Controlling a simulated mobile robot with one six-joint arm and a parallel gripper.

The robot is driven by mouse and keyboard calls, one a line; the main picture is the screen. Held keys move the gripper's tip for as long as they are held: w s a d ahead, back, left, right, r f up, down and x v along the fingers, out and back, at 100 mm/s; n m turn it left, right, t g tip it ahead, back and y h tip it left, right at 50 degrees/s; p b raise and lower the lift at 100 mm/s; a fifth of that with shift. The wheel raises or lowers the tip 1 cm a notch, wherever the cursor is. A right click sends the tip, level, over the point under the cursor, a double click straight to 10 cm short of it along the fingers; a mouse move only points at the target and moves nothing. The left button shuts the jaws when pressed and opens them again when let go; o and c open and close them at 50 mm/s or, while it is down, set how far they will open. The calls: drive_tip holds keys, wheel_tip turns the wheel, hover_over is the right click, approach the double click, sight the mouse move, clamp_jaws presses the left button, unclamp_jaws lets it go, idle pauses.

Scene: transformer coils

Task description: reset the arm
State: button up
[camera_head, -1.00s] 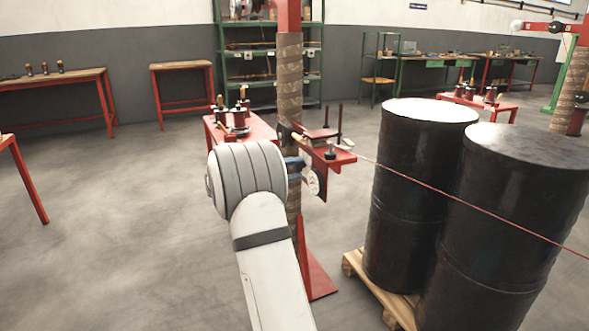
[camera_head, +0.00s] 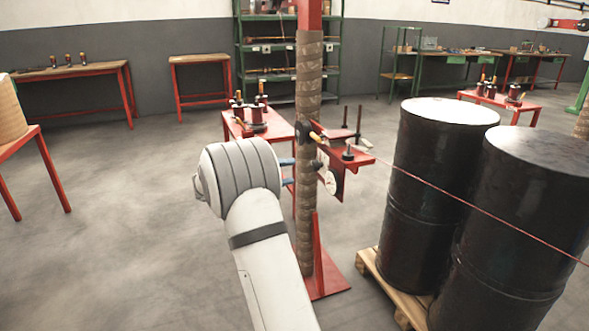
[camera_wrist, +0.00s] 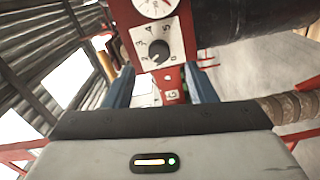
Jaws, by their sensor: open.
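My arm reaches forward from the bottom of the head view. The blue fingers of my gripper (camera_head: 287,171) show just left of the wrapped column (camera_head: 308,120), partly hidden behind my arm. In the wrist view my gripper (camera_wrist: 160,85) is open, with its two blue fingers apart. Between and beyond them is a red bracket (camera_wrist: 172,82) with a white numbered dial plate (camera_wrist: 159,46) and a black knob. I cannot tell whether the fingers touch anything.
Two black drums (camera_head: 440,190) stand on a wooden pallet (camera_head: 385,290) at the right. A red line runs from the column's red bracket (camera_head: 345,155) past the drums. A red table (camera_head: 250,125) with coils stands behind the column. The floor at left is clear.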

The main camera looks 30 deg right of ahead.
idle(0.5)
drive_tip(key=s+a+r+n+t+y+p, duration=0.2)
drive_tip(key=s+a+r+y+p, duration=0.6)
drive_tip(key=s+a+p, duration=0.5)
drive_tip(key=s+a+r+n+t+y+p, duration=0.2)
drive_tip(key=s+a+r+t+y+p, duration=0.3)
drive_tip(key=s+a+r+y+p, duration=0.4)
drive_tip(key=s+a+r+p, duration=0.4)
drive_tip(key=s+a+p, duration=0.1)
drive_tip(key=s+p, duration=0.1)
drive_tip(key=shift+s+r+n+p, duration=0.25)
drive_tip(key=shift+s+n+p, duration=0.1)
drive_tip(key=shift+s, duration=0.3)
